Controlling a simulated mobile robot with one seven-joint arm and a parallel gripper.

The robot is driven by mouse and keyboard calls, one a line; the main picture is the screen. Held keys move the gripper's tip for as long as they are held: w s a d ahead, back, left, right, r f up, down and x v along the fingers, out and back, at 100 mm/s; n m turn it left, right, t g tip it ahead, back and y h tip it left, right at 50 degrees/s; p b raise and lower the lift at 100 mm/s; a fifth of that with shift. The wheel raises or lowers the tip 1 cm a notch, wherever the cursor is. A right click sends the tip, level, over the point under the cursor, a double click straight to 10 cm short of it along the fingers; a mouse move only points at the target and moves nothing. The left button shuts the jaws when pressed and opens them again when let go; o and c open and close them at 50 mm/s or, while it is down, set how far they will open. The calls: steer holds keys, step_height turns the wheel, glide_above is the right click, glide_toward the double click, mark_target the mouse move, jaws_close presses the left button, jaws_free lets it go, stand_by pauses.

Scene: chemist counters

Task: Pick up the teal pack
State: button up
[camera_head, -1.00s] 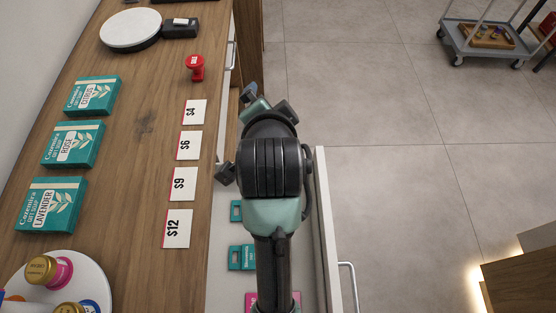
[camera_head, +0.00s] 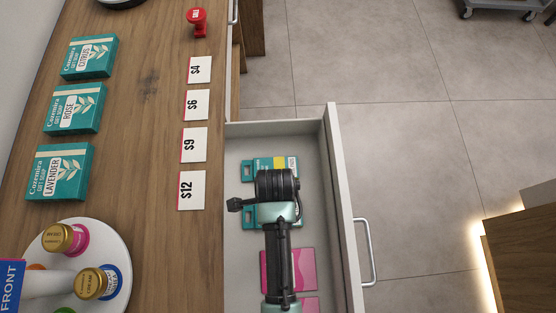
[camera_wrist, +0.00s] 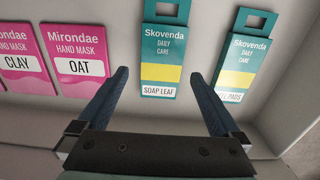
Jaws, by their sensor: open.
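Two teal Skovenda Daily Care packs with hang tabs lie in the open drawer (camera_head: 237,275). The "Soap Leaf" pack (camera_wrist: 162,48) is in the middle of the wrist view; in the head view my arm hides most of it and its tab (camera_head: 248,216) shows. The other teal pack (camera_wrist: 243,66), its label partly readable as "Pads", lies to its right; it also shows in the head view (camera_head: 261,163). My gripper (camera_wrist: 158,76) is open and empty, its fingers spread either side of the Soap Leaf pack in the picture. In the head view my wrist hides the fingers.
Pink Mirondae hand mask packs (camera_wrist: 77,52) lie beside the teal ones. The drawer's front wall (camera_head: 341,200) and the counter edge bound the space. On the counter stand teal gift soap boxes (camera_head: 58,172), price cards (camera_head: 194,145), a red stamp (camera_head: 197,20) and a round stand (camera_head: 112,250).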

steer(key=shift+w+f, duration=0.15)
steer(key=shift+f, duration=2.5)
steer(key=c, duration=1.2)
